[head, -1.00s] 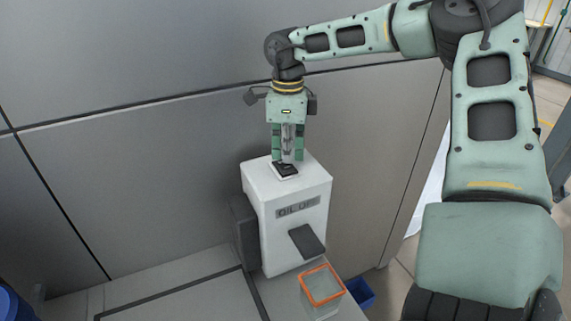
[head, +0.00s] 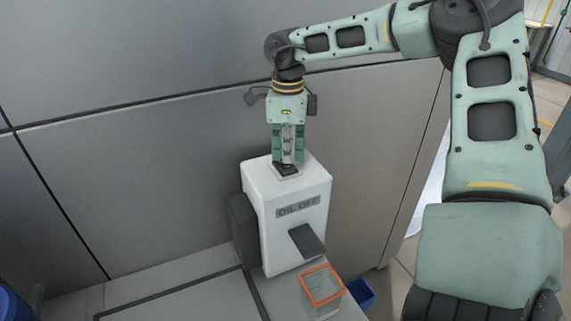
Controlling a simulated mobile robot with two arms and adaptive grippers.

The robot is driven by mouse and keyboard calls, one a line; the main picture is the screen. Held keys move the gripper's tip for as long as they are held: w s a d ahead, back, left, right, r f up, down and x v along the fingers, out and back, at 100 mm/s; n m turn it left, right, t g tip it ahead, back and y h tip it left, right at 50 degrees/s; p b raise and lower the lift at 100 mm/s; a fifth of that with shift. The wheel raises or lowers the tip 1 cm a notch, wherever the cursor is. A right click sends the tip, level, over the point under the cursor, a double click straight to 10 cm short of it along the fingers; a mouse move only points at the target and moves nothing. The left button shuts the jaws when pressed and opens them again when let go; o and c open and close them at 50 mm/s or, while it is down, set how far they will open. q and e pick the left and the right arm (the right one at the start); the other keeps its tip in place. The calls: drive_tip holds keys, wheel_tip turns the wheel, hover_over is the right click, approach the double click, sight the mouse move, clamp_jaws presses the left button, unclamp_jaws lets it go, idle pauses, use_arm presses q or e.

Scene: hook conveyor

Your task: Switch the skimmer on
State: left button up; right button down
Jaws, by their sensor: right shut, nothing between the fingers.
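The skimmer is a white box (head: 288,235) with a dark label reading "OIL OFF" on its front and a dark spout (head: 307,241) below the label. A black switch (head: 287,168) on a pale base sits on its top. My right gripper (head: 288,162) points straight down over the switch, shut and empty. Its fingertips are at the switch and appear to touch it; they hide part of it. My left gripper is not in view.
A clear container with an orange rim (head: 322,268) stands below the spout at the front right. A blue bin (head: 361,292) is beside it, lower down. A grey wall is close behind the skimmer.

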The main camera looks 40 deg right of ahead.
sight(288, 167)
drive_tip(key=shift+s+f+b, duration=0.15)
drive_tip(key=shift+f+b, duration=0.8)
drive_tip(key=shift+f, duration=0.15)
idle(0.4)
drive_tip(key=shift+w+r+p, duration=0.2)
drive_tip(key=shift+r+p, duration=0.5)
drive_tip(key=shift+r, duration=0.45)
drive_tip(key=shift+r+p, duration=1.3)
drive_tip(key=shift+r, duration=1.1)
drive_tip(key=shift+s, duration=0.1)
drive_tip(key=shift+f, duration=0.1)
